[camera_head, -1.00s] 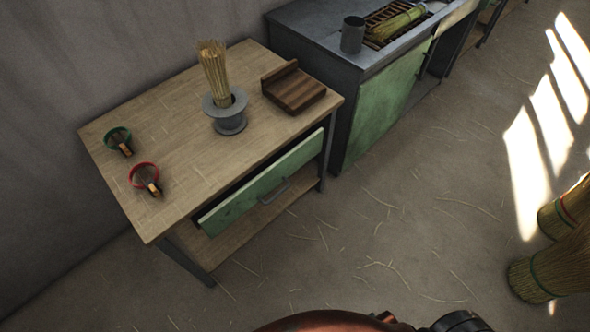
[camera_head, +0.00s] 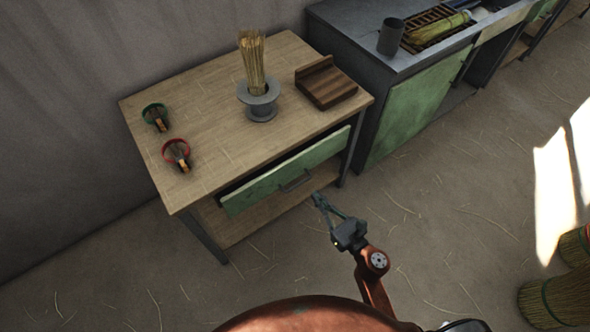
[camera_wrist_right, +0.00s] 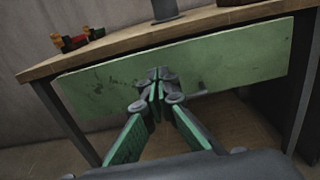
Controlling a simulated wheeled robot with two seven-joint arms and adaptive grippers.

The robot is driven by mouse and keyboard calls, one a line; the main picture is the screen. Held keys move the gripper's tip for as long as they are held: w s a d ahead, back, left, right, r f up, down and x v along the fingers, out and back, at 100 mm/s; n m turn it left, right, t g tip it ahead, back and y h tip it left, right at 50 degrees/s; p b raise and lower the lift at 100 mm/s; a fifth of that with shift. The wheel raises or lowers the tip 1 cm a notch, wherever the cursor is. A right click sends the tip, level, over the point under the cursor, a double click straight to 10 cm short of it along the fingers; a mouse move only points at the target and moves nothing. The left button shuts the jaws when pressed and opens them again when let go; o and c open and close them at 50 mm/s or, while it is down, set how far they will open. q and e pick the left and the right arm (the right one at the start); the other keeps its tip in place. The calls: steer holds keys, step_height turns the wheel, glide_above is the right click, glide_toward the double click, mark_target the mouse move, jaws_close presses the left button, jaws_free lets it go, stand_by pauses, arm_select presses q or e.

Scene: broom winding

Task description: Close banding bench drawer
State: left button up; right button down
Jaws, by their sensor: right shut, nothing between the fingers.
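The banding bench (camera_head: 215,120) is a wooden-topped table with dark metal legs. Its green drawer (camera_head: 262,190) stands partly pulled out, with a dark gap behind its front panel. A grey bar handle (camera_head: 296,181) is on the front. My right gripper (camera_head: 317,197) is shut and empty, in front of the drawer and just below and right of the handle. In the right wrist view its fingertips (camera_wrist_right: 155,75) point at the green front (camera_wrist_right: 230,62) and cover part of it; contact cannot be told. My left gripper is not in view.
On the bench top are a grey holder (camera_head: 261,101) with straw, a wooden block (camera_head: 327,84), and a green ring (camera_head: 155,114) and a red ring (camera_head: 176,152). A grey cabinet (camera_head: 400,110) stands to the right. Broom heads (camera_head: 560,300) stand at lower right. The floor between is mostly clear.

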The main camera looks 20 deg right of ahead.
glide_toward(289, 163)
steer(key=x, duration=0.5)
steer(key=shift+w+a+f, duration=0.1)
steer(key=shift+w+f, duration=0.1)
steer(key=shift+w+a, duration=0.15)
steer(key=shift+w, duration=0.5)
